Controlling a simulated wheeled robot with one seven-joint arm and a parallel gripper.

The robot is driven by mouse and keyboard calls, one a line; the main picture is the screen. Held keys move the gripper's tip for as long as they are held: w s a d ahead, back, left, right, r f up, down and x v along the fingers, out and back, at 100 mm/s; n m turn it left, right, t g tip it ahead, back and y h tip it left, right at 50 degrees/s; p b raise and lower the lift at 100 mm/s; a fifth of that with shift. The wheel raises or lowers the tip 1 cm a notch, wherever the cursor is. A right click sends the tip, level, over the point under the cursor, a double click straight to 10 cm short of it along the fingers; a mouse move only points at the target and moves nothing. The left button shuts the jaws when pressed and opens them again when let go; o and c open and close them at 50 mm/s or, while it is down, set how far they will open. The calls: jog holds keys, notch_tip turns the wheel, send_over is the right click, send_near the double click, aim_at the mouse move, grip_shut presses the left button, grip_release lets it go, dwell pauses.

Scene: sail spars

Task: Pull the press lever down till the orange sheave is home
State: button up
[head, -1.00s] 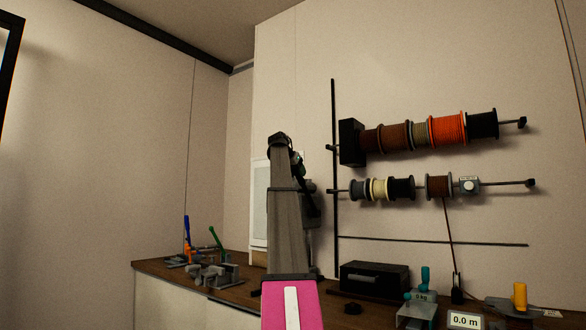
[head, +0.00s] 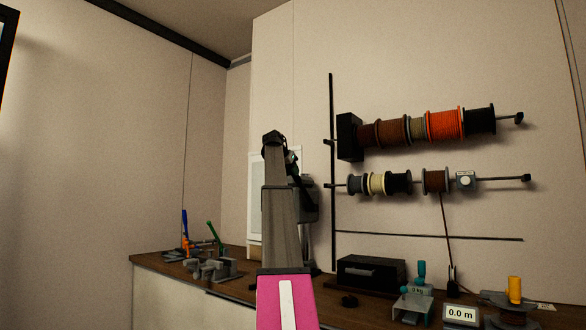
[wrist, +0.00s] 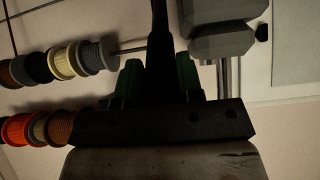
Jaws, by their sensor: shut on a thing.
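My gripper (wrist: 158,82) shows in the wrist view with its green fingers on either side of a dark upright bar, which looks like the press lever (wrist: 158,30). The fingers are shut on it. A grey block (wrist: 222,30), seemingly part of the press, is beside it to the right. In the head view my arm rises in front of the press (head: 309,206) and hides most of it; only a grey part shows to the right of the arm. I cannot make out the orange sheave in either view.
Thread spools (head: 445,125) hang on two wall rods to the right. A black box (head: 371,273), a teal-handled device (head: 414,300) and a "0.0 m" display (head: 461,314) stand on the bench (head: 150,262). Clamps with blue and green handles (head: 212,268) are at the left.

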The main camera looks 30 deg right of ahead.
jog(key=shift+s+a+f, duration=0.2)
jog(key=shift+a+f, duration=0.2)
jog(key=shift+f, duration=0.3)
jog(key=shift+s+a+f, duration=0.15)
jog(key=shift+a+f, duration=0.2)
jog(key=shift+f, duration=0.3)
jog(key=shift+s+a+f, duration=0.2)
jog(key=shift+a+f, duration=0.2)
jog(key=shift+f, duration=0.3)
notch_tip(320, 180, down, 7)
jog(key=s+a, duration=0.1)
jog(key=a, duration=0.2)
jog(key=shift+s, duration=0.1)
notch_tip(320, 180, down, 8)
jog(key=shift+s+a+r, duration=0.15)
jog(key=shift+a, duration=0.2)
